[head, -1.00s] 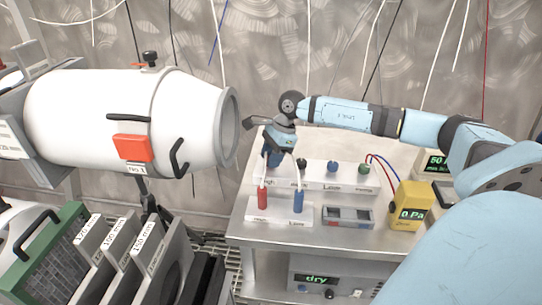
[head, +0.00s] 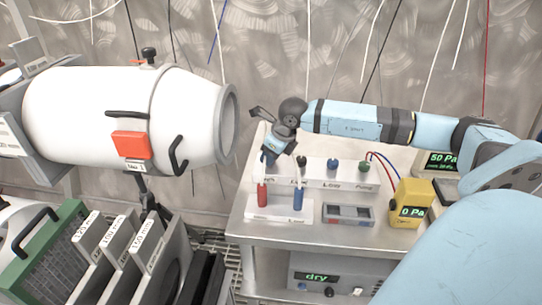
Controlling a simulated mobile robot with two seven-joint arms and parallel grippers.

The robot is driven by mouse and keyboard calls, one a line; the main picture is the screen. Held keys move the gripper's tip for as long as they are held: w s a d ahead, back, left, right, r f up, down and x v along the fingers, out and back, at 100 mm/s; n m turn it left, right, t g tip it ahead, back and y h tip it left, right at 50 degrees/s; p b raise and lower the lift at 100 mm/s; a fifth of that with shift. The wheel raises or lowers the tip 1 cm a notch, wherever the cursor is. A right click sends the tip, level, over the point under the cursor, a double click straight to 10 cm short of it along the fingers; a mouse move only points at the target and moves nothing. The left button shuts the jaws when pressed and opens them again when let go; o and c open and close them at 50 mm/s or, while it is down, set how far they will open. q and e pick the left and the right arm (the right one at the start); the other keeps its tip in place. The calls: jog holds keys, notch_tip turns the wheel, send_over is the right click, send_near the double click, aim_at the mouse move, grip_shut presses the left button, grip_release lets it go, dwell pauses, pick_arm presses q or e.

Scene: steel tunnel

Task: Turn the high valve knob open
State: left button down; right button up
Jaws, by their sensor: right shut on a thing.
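My right gripper (head: 269,157) comes in from the right and points down onto the left end of the valve panel (head: 318,183) on the bench. It is shut on the high valve knob, which the gripper mostly hides. How far the knob is turned cannot be seen. My left gripper is not in view.
A front block (head: 279,215) carries a red handle (head: 262,195) and a blue handle (head: 298,198). A yellow gauge (head: 410,203) reads 0 Pa, and a display (head: 441,160) reads 50 Pa. A white cylindrical vessel (head: 85,105) stands close on the left.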

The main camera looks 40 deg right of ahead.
jog(key=shift+m+h+b, duration=0.4)
jog(key=shift+m, duration=0.7)
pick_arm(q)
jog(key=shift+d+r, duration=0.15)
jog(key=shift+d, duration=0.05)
pick_arm(e)
jog(key=shift+m, duration=0.4)
jog(key=o, duration=0.9)
pick_arm(q)
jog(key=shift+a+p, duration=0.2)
jog(key=shift+p, duration=0.4)
pick_arm(e)
jog(key=v, duration=1.4)
jog(key=shift+s+a+f, duration=0.1)
jog(key=shift+s+a, duration=0.1)
